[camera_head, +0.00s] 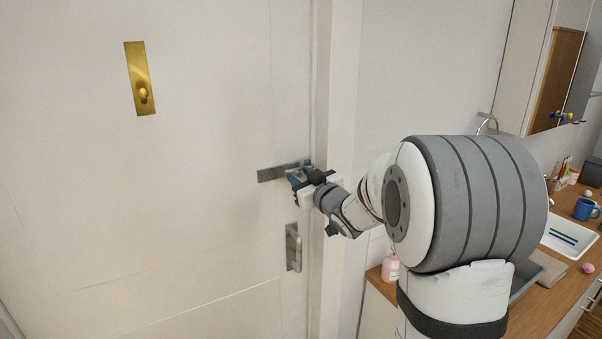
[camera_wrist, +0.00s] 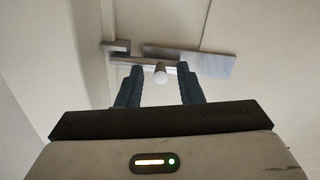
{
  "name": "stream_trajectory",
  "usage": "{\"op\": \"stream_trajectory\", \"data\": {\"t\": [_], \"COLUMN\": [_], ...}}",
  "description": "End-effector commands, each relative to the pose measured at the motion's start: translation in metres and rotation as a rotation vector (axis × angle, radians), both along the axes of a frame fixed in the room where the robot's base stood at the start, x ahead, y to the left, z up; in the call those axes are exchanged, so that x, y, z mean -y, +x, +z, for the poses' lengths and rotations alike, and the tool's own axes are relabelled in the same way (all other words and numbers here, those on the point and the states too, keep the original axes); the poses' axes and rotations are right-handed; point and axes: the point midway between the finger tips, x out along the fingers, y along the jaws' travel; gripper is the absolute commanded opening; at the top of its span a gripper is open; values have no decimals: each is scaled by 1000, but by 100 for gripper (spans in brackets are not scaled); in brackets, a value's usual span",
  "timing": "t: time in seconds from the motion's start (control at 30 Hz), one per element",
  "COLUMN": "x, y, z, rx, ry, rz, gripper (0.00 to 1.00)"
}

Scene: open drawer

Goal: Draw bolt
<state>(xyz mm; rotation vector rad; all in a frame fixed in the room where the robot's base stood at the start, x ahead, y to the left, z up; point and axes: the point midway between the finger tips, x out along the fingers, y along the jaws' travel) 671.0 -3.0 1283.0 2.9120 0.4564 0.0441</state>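A grey metal bolt is on the white door, close to the frame. Its flat plate (camera_head: 268,174) also shows in the wrist view (camera_wrist: 215,64). In the wrist view the bolt's rod (camera_wrist: 128,61) runs left from the plate to a small keeper (camera_wrist: 116,46). I cannot tell how far the rod sits in the keeper. A pale round knob (camera_wrist: 160,75) stands out from the rod. My gripper (camera_head: 299,178) is at the bolt. In the wrist view its two dark fingers (camera_wrist: 160,72) are apart, one on each side of the knob, with gaps between. The knob is hidden in the head view.
A lever handle on a plate (camera_head: 294,248) is just below the bolt. A brass plate with a knob (camera_head: 140,80) is at the upper left of the door. The door frame (camera_head: 338,110) and a counter (camera_head: 545,300) with a pink bottle (camera_head: 390,269) are to the right.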

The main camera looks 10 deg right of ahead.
Motion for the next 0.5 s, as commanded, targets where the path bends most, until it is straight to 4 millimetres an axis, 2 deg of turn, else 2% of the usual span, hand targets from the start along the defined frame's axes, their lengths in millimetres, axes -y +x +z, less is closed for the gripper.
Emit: {"op": "stream_trajectory", "data": {"t": [0.33,0.5], "x": [-3,-3], "y": [5,5], "z": [0,0], "rx": [1,1], "ry": [0,0], "rz": [0,1], "gripper": [33,20]}}
